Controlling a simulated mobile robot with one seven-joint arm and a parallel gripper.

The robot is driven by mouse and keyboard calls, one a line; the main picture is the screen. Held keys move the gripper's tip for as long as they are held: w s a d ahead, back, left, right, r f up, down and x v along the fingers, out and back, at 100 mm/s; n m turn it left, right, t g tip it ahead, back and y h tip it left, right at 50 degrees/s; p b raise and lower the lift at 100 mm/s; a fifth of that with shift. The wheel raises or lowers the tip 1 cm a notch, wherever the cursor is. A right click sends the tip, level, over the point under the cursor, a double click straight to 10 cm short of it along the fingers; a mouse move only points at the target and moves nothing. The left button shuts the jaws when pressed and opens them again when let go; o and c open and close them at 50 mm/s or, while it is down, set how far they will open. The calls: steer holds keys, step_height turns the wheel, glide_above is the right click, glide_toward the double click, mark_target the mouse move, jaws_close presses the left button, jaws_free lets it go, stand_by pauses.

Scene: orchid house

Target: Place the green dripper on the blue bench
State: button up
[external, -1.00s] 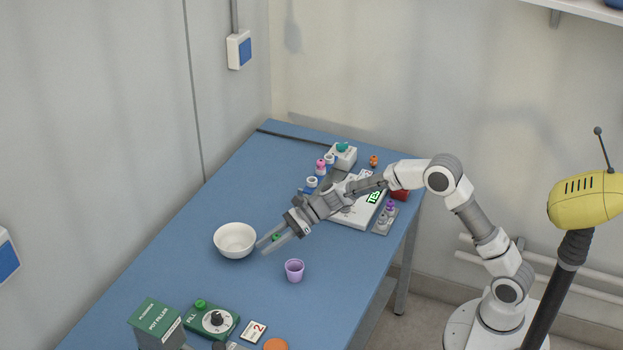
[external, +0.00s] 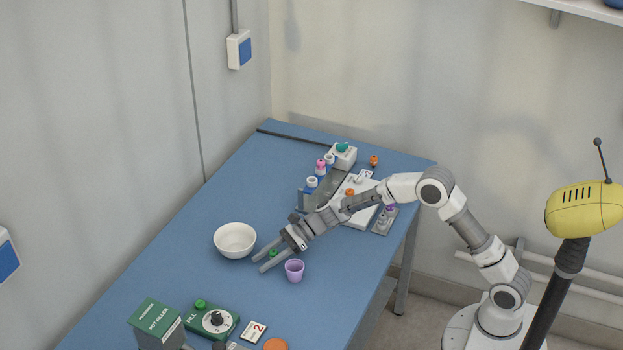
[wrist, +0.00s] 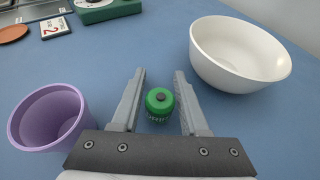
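The green dripper (wrist: 159,102) is a small, round piece with a green cap and a dark centre. In the wrist view it stands between the two fingers of my gripper (wrist: 159,85), with a narrow gap on each side. The fingers are apart and it appears to rest upright on the blue bench (wrist: 170,35). In the external view, the dripper (external: 273,253) shows as a green spot between the fingers of my gripper (external: 259,264), low over the bench (external: 190,255). Its lower part is hard to make out there.
A white bowl (external: 235,240) is just left of my gripper in the external view, and a purple cup (external: 294,270) is close on its right. A green dial box (external: 212,320) and a number 2 card (external: 253,331) lie nearer the front. Bare bench lies between.

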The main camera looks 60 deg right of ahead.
steer(key=shift+o, duration=1)
